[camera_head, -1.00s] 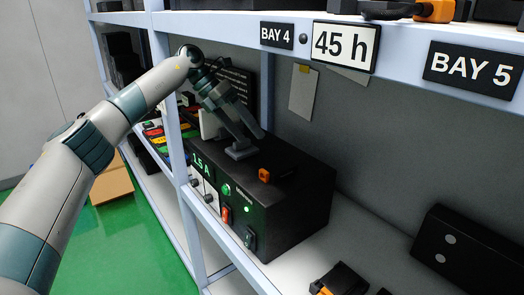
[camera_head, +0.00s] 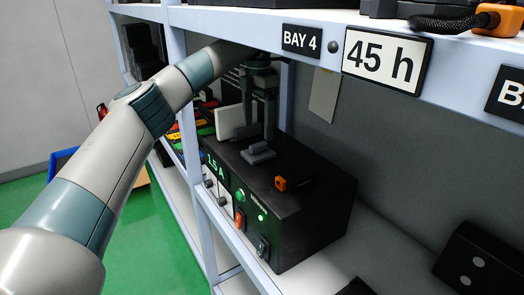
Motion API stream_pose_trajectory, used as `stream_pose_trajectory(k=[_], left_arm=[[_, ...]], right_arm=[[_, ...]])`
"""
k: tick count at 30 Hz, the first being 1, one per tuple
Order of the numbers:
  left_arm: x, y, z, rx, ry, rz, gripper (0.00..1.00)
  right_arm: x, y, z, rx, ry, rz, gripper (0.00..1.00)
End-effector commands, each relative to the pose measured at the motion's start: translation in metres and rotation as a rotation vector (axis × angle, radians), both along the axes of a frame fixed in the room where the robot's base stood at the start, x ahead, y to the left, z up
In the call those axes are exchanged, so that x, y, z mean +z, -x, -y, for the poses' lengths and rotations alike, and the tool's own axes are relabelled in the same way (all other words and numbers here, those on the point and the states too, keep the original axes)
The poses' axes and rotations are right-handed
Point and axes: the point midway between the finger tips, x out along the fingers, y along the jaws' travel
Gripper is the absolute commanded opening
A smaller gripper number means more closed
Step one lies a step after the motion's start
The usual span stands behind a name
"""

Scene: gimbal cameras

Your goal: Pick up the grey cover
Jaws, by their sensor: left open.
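A small grey cover (camera_head: 259,154) lies on top of the black power unit (camera_head: 310,204), near its left end. My left gripper (camera_head: 258,132) points down just above the cover with its two fingers apart and nothing visible between them. I cannot tell whether the fingertips touch the cover. My right gripper is not in view.
An orange and black connector (camera_head: 281,184) lies on the unit, right of the cover. A white panel (camera_head: 231,121) stands behind the left fingers. The shelf edge with the "45 h" sign (camera_head: 386,62) is overhead. A black box (camera_head: 482,262) stands at lower right.

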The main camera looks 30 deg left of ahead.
Motion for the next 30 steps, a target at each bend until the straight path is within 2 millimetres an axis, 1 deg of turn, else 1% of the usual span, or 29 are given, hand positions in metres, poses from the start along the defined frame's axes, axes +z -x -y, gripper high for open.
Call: stream_pose_trajectory(k=[8,16,25,30], left_arm=[[-0.003,0.000,0.000,0.000,0.002,0.000,0.78],[-0.022,0.001,0.001,-0.001,0.003,-0.001,0.78],[-0.023,0.000,0.001,0.000,0.004,0.000,0.78],[-0.029,0.001,0.002,-0.001,0.004,0.000,0.78]], right_arm=[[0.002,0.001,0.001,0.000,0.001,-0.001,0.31],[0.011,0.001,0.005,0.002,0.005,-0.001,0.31],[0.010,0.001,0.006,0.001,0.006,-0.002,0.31],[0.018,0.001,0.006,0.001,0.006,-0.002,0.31]])
